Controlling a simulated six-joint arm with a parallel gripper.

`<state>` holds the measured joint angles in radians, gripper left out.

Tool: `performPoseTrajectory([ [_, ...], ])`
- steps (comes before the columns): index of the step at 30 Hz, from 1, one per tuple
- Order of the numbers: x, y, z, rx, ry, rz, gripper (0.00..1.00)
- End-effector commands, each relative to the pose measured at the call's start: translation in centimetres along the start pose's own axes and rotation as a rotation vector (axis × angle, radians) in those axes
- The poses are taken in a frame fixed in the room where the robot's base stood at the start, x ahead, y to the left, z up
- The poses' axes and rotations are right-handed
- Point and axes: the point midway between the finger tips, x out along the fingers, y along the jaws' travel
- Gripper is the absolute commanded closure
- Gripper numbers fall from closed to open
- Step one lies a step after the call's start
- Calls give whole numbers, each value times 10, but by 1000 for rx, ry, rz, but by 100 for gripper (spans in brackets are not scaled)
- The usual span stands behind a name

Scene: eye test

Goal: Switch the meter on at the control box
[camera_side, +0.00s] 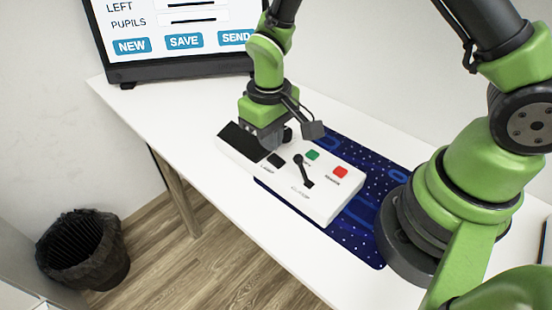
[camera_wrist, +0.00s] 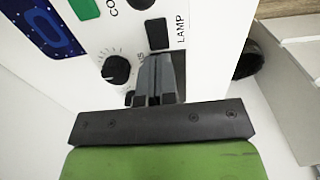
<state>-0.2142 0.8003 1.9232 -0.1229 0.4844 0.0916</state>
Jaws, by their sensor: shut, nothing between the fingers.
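The control box (camera_side: 327,208) is white and lies on the desk. It carries a green button (camera_side: 312,155), a red button (camera_side: 340,172), a black lever (camera_side: 303,170), a black switch (camera_side: 275,161) marked LAMP and a dark panel (camera_side: 240,143) at its left end. In the wrist view, the LAMP switch (camera_wrist: 157,33) lies just beyond my fingertips, with a black knob (camera_wrist: 116,70) to their left. My gripper (camera_wrist: 157,60) is shut and empty, over the box. Its fingertips are hard to make out in the side view (camera_side: 268,140). I cannot tell whether they touch the box.
A dark blue patterned mat (camera_side: 368,250) lies under the box. A monitor (camera_side: 180,68) with NEW, SAVE and SEND buttons stands at the back of the white desk (camera_side: 170,125). A black bin (camera_side: 82,250) stands on the floor at the left. The desk's left part is clear.

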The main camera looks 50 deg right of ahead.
Motion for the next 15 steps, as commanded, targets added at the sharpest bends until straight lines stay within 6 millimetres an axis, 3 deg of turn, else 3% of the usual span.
performPoseTrajectory([
  [15,8,0,0,1,0,0,100],
])
